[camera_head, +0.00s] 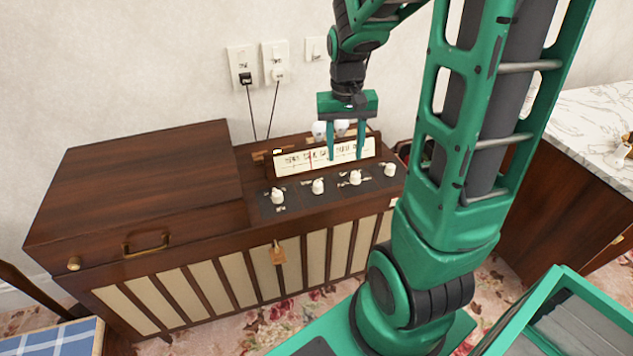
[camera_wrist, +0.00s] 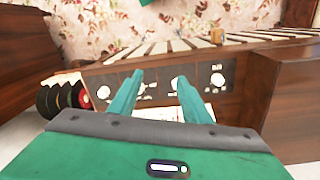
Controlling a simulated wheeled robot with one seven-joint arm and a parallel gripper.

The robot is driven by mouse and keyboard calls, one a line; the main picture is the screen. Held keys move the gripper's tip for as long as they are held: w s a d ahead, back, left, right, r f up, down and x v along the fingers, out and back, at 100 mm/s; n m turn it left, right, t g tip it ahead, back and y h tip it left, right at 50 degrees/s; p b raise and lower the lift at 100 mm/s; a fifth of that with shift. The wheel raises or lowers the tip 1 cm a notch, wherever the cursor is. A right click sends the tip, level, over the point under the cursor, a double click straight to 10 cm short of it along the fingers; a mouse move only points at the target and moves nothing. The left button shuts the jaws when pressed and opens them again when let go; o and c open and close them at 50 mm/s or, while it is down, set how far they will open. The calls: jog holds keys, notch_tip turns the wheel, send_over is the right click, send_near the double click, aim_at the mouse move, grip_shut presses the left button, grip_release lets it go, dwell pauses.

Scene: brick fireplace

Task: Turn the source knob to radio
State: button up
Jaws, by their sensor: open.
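A wooden radio console (camera_head: 170,250) stands against the wall. Several white knobs sit in a row on its dark control panel, among them the far left knob (camera_head: 277,196), the second knob (camera_head: 318,186), the third knob (camera_head: 355,177) and the far right knob (camera_head: 390,169). Their labels are too small to read, so I cannot tell which is the source knob. My green gripper (camera_head: 345,155) is open and empty, fingers down in front of the lit dial scale (camera_head: 290,164). In the wrist view its fingers (camera_wrist: 158,80) point toward the knob panel (camera_wrist: 205,95), apart from the knobs.
A closed wooden lid (camera_head: 140,175) fills the console's left part. Wall sockets (camera_head: 258,63) with two cables are behind it. A marble-topped cabinet (camera_head: 600,120) stands at the right. Several dark discs (camera_wrist: 60,97) show beside the console in the wrist view.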

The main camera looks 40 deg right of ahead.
send_over(318, 183)
notch_tip(318, 183, down, 8)
jog(key=shift+y, duration=0.3)
notch_tip(318, 183, down, 11)
jog(key=shift+r, duration=0.1)
